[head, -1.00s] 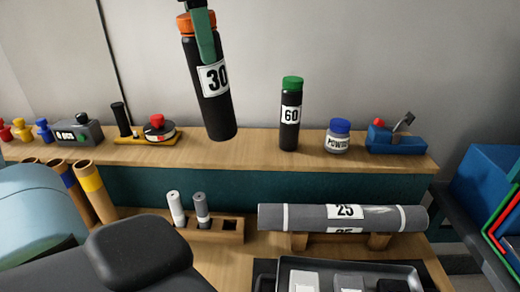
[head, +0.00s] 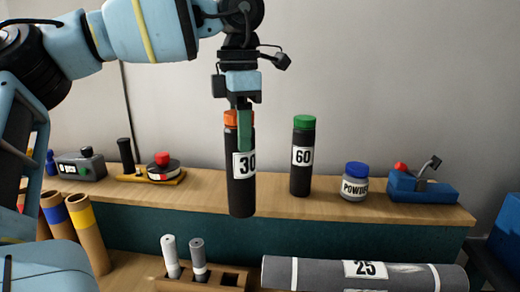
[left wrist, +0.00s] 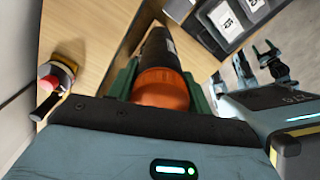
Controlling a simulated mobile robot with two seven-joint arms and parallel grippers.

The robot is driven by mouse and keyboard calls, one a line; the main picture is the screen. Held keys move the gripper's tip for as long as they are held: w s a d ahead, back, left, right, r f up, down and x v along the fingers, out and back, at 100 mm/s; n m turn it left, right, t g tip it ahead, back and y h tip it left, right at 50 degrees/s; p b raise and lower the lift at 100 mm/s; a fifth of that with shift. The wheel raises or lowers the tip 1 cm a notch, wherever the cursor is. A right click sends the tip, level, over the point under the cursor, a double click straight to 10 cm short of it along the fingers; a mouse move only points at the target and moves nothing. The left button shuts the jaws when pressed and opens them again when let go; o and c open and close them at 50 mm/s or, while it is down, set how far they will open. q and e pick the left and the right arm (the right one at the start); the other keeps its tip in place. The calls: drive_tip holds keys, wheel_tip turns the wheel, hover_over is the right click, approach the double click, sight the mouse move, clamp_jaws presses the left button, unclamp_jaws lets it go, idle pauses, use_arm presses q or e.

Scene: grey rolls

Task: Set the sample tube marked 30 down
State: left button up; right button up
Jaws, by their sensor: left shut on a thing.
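The sample tube marked 30 (head: 241,185) is black with an orange cap and a white label. It hangs nearly upright in my left gripper (head: 244,130), whose green fingers are shut on it near the cap. In the head view its lower end overlaps the front edge of the wooden shelf (head: 345,208), left of the green-capped tube marked 60 (head: 302,160). I cannot tell whether its base touches the shelf. In the left wrist view the orange cap (left wrist: 161,90) sits between the fingers.
A powder jar (head: 354,186) and a blue device (head: 422,188) stand right of tube 60. A red-knobbed device (head: 163,168) stands to the left. Shelf between it and tube 60 is clear except for the held tube. Below lie a roll marked 25 (head: 365,271) and a wooden rack (head: 229,280).

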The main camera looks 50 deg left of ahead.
use_arm(q)
drive_tip(key=w+a+f+p, duration=0.1)
drive_tip(key=w+a, duration=0.4)
drive_tip(key=w, duration=0.4)
drive_tip(key=shift+w+a, duration=0.15)
drive_tip(key=shift+w, duration=0.2)
drive_tip(key=f, duration=0.2)
drive_tip(key=f+p, duration=0.1)
drive_tip(key=shift+w+a+f, duration=0.15)
drive_tip(key=shift+w+f, duration=0.1)
drive_tip(key=shift+f, duration=0.05)
drive_tip(key=shift+f, duration=0.15)
drive_tip(key=o, duration=1.3)
